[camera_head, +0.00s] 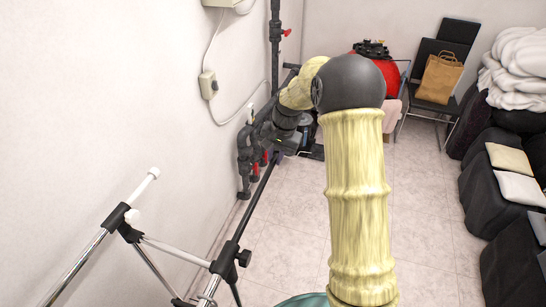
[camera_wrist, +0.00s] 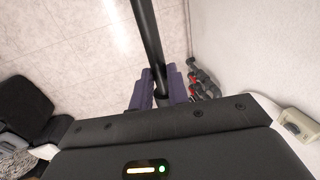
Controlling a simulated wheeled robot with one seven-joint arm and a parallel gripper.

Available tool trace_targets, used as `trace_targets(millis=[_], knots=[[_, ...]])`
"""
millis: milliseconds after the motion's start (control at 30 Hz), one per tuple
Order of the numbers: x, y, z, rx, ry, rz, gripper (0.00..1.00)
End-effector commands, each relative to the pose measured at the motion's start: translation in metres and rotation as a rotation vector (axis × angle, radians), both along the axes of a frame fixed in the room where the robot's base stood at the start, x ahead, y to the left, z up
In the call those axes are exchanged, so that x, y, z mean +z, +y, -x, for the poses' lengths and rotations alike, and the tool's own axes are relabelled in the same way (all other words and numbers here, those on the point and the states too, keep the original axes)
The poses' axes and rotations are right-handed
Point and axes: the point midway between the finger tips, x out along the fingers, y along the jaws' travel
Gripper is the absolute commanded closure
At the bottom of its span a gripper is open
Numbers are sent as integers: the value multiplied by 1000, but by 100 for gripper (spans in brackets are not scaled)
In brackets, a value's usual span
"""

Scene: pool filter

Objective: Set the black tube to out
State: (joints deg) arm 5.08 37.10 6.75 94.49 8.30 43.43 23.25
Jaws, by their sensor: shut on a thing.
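The black tube (camera_head: 257,194) slants up from the front, by a clamp with a black knob (camera_head: 243,258), to my gripper (camera_head: 280,156). It is part of a stand with chrome and white legs. In the wrist view the black tube (camera_wrist: 147,40) runs from the top edge down between the purple fingers of my gripper (camera_wrist: 160,88). The fingers are shut around it near its far end. The tip of the tube is hidden by the gripper body. My arm hides part of the floor to the right.
Grey pipes with red valve handles (camera_head: 254,172) stand against the left wall just behind my gripper. A wall socket (camera_head: 208,85) with a cable is above. A chair with a paper bag (camera_head: 440,77) and dark seats line the right. The tiled floor (camera_head: 430,195) between is clear.

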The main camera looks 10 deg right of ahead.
Motion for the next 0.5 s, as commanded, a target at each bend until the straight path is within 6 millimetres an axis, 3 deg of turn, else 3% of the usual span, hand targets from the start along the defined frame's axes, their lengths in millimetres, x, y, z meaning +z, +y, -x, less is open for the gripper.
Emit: trace_targets(millis=[167,200,300,500], knots=[[0,1,0,-1,0,-2,100],[0,1,0,-1,0,-2,78],[0,1,0,-1,1,-1,61],[0,1,0,-1,0,-1,61]])
